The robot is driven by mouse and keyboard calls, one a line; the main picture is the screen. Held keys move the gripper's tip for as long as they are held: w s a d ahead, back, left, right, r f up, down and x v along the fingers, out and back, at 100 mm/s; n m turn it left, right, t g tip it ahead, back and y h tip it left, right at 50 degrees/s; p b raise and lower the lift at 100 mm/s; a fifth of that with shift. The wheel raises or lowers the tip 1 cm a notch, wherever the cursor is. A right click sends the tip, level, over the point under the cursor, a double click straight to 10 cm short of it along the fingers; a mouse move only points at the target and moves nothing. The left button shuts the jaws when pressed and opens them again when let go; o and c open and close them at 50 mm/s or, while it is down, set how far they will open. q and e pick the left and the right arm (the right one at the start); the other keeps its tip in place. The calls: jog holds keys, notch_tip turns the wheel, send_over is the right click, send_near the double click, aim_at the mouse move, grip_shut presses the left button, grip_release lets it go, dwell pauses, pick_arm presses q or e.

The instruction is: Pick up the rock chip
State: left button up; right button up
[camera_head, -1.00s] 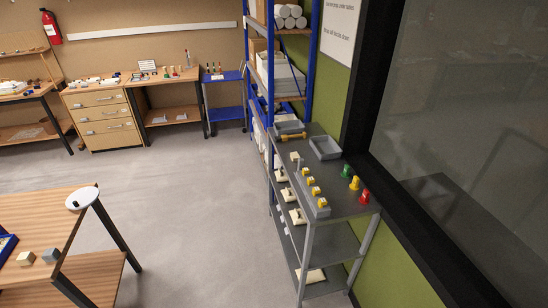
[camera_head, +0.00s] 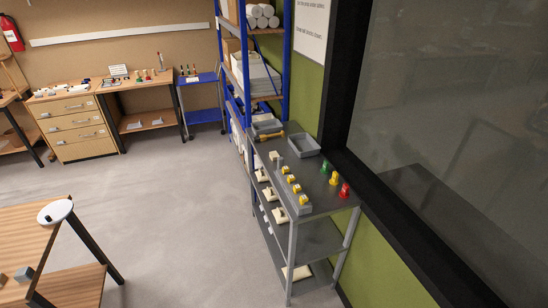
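I cannot make out a thing that is surely the rock chip. A small grey block (camera_head: 23,274) lies on the wooden table (camera_head: 30,238) at the lower left. Several small pale pieces lie on the lower levels of the grey shelf unit (camera_head: 325,206), too small to identify. Neither of my grippers is in view.
A white round plate (camera_head: 55,212) sits at the wooden table's corner. The shelf top holds grey trays (camera_head: 304,146), a yellow-knobbed rack (camera_head: 291,188) and green, yellow and red pieces. A drawer cabinet (camera_head: 78,130) and blue cart (camera_head: 203,115) stand behind. The floor between is clear.

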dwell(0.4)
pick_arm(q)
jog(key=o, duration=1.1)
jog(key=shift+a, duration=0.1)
